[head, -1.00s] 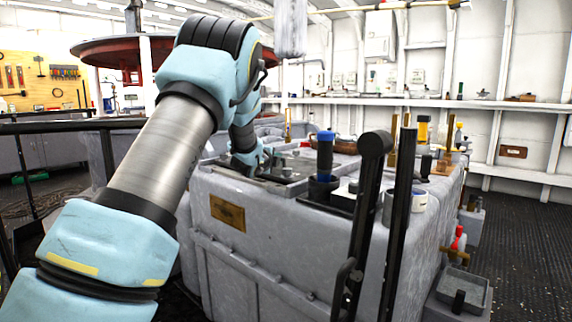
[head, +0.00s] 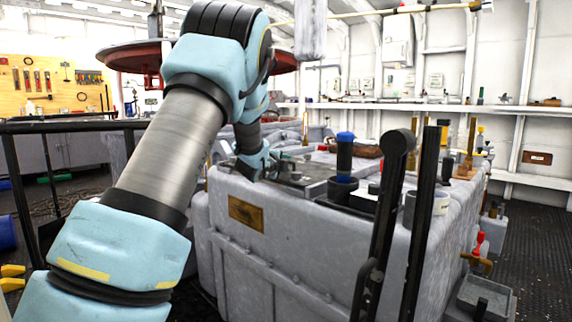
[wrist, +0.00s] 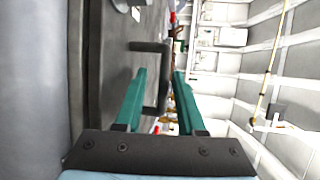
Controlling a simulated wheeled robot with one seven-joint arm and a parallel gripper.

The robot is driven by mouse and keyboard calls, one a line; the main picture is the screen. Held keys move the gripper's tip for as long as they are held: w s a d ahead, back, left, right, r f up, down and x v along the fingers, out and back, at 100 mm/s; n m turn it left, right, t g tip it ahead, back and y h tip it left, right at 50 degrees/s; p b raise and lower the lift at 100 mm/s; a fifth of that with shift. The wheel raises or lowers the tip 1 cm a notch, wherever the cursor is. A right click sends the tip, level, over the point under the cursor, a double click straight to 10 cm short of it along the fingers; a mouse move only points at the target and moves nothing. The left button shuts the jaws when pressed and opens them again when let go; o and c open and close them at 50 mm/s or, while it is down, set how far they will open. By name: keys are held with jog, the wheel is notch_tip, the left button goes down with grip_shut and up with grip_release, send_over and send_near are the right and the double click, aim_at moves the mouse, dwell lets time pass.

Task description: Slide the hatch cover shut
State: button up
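In the wrist view, the two teal fingers of my gripper (wrist: 160,72) stand apart. A dark U-shaped handle (wrist: 163,90) lies between them, with a gap showing to the fingers. The handle stands out from a flat grey surface (wrist: 110,75), seemingly the hatch cover. In the head view, my gripper (head: 254,172) is low over the near left part of the grey block's top, partly hidden by my own wrist. The handle cannot be made out there, and the cover's edges and opening are unclear.
A black rail (head: 60,127) runs at left. Open dark floor (head: 535,240) lies at right.

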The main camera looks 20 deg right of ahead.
jog(key=shift+o, duration=0.2)
jog(key=shift+r, duration=0.1)
jog(key=shift+s, duration=0.1)
jog(key=shift+s+a+r, duration=0.1)
jog(key=shift+s+a, duration=0.15)
jog(key=v, duration=1)
